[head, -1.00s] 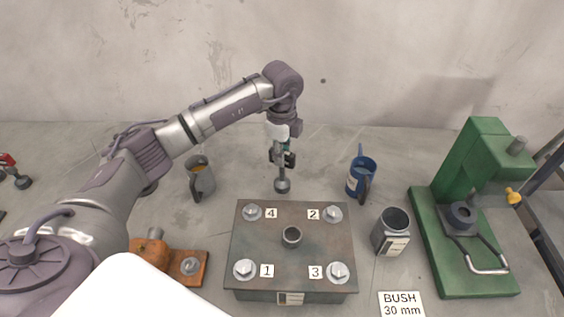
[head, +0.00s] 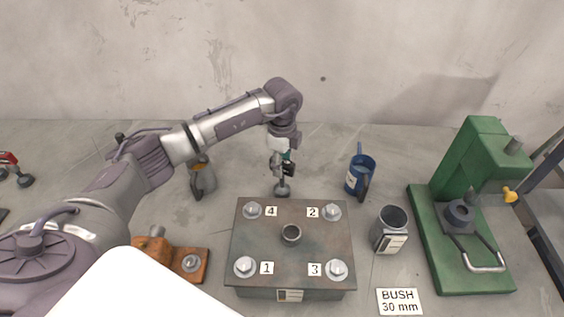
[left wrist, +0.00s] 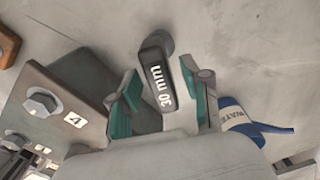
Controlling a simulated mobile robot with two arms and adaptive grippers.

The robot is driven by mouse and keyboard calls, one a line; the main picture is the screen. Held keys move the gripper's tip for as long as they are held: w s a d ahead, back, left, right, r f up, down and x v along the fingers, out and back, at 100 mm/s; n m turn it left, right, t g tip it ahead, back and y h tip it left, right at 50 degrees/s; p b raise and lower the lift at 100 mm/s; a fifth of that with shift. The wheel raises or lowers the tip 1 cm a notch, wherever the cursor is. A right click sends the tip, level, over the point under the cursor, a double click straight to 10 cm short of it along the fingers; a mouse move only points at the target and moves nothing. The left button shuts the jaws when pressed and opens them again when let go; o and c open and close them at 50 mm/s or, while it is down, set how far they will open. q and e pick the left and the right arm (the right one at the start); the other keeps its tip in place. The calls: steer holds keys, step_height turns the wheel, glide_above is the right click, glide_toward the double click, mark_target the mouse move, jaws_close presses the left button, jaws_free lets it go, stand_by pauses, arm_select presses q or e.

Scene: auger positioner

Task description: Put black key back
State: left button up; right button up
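The black key has a dark handle marked "30 mm" (left wrist: 160,78) in the left wrist view. In the head view its round grey foot (head: 282,190) is on or just above the grey table, behind the bolted plate. The key looks upright. My left gripper (head: 283,165) is over its upper part. In the left wrist view the teal fingers of my left gripper (left wrist: 165,92) stand on both sides of the handle, with narrow gaps showing; they look open around it. My right gripper is not in view.
The plate (head: 265,232) with several numbered bolts is just in front of the key. A grey container (head: 390,229) and green press (head: 484,150) are farther right. An orange-brown block (head: 155,247) is front left.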

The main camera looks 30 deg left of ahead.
arm_select(q)
steer(key=shift+r, duration=0.2)
steer(key=shift+w+r, duration=0.1)
steer(key=shift+r, duration=0.2)
step_height(320, 180, up, 11)
steer(key=b, duration=0.4)
steer(key=shift+r, duration=0.15)
